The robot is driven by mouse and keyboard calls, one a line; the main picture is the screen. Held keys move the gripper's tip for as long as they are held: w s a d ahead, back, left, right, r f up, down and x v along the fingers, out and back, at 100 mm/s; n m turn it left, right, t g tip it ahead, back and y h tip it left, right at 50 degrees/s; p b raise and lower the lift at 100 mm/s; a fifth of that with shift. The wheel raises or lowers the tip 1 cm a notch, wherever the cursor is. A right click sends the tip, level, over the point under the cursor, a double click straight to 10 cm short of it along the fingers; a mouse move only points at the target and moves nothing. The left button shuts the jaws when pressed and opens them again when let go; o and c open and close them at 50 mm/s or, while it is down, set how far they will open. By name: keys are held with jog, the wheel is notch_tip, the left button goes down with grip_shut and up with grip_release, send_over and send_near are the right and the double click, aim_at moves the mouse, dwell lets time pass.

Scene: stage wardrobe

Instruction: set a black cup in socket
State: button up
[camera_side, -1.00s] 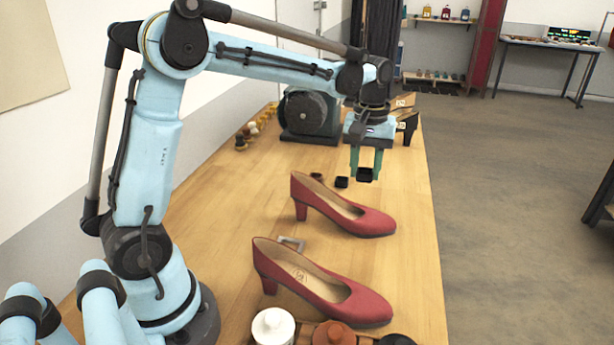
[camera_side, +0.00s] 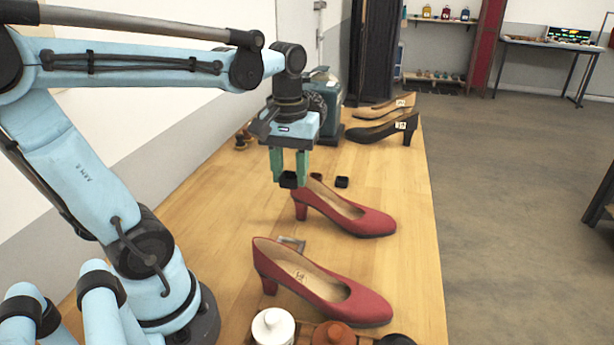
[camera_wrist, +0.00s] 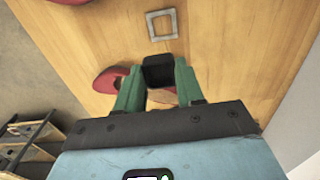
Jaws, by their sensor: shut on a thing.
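My gripper (camera_side: 290,180) is shut on a black cup (camera_side: 288,181) and holds it above the table, left of the heel of the farther red shoe. In the wrist view the black cup (camera_wrist: 158,72) sits between the green fingers. The socket looks like a grey square frame (camera_wrist: 162,25) lying on the wood, ahead of the cup in the wrist view. In the side view the frame (camera_side: 292,243) lies between the two red shoes, partly hidden by the nearer one. Another black cup (camera_side: 342,182) stands on the table behind the farther shoe.
The farther red shoe (camera_side: 345,212) and nearer red shoe (camera_side: 318,285) flank the frame closely. Lidded pots, one white (camera_side: 273,327) and one brown (camera_side: 333,335), stand at the front. Dark shoes (camera_side: 385,130) and a machine stand at the back.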

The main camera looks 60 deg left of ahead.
jog(key=shift+s+f, duration=0.15)
jog(key=shift+f, duration=2.35)
jog(key=shift+s+f, duration=0.2)
jog(key=shift+f, duration=2.35)
jog(key=shift+s+f, duration=0.15)
jog(key=shift+f, duration=2.35)
jog(key=shift+f, duration=0.45)
jog(key=o, duration=1.1)
jog(key=shift+d, duration=0.1)
jog(key=shift+w+r, duration=0.1)
notch_tip(320, 180, up, 7)
